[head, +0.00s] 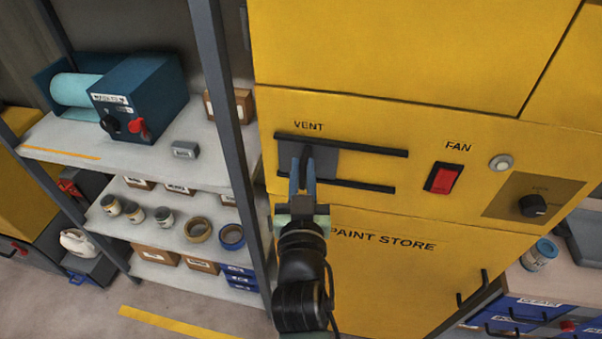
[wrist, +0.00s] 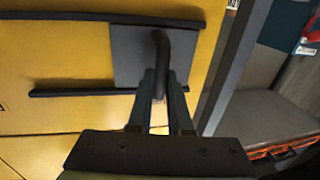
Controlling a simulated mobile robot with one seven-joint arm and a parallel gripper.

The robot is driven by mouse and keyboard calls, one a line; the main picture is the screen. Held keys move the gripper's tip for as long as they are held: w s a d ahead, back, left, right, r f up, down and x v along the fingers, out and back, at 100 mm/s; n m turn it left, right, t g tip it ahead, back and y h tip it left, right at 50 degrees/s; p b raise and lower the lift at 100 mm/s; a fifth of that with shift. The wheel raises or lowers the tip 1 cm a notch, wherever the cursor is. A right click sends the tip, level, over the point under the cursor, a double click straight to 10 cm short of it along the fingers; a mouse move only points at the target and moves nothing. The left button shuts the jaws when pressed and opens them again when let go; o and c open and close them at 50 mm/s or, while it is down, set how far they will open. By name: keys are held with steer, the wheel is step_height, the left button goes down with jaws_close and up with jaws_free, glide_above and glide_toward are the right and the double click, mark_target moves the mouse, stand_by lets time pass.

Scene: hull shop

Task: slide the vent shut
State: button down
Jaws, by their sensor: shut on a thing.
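The vent on the yellow paint store cabinet is a grey sliding plate (head: 325,163) between two black rails (head: 375,149), under the label VENT. The plate sits at the left end of the rails in the head view; yellow panel shows between the rails to its right. In the wrist view the plate (wrist: 130,52) is at the right end of the rails (wrist: 70,90). A dark upright handle (wrist: 162,42) stands on it. My gripper (head: 303,172) is shut on this handle; its fingers (wrist: 160,85) close around the handle's lower part. The fingers partly hide the plate and lower rail.
A red fan switch (head: 443,179), a round button (head: 501,162) and a lock knob (head: 533,206) are right of the vent. A grey shelf post (head: 222,90) stands close on the left, with loaded shelves (head: 185,215) behind it. The panel along the rails is clear.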

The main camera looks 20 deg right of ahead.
steer(key=shift+w+a+r, duration=0.1)
steer(key=shift+w+a, duration=0.05)
steer(key=shift+a, duration=0.2)
steer(key=c, duration=0.8)
jaws_free()
steer(key=shift+c, duration=0.2)
steer(key=shift+d, duration=0.1)
steer(key=shift+s, duration=0.35)
steer(key=b+v, duration=0.3)
steer(key=v, duration=0.9)
steer(key=shift+a, duration=0.2)
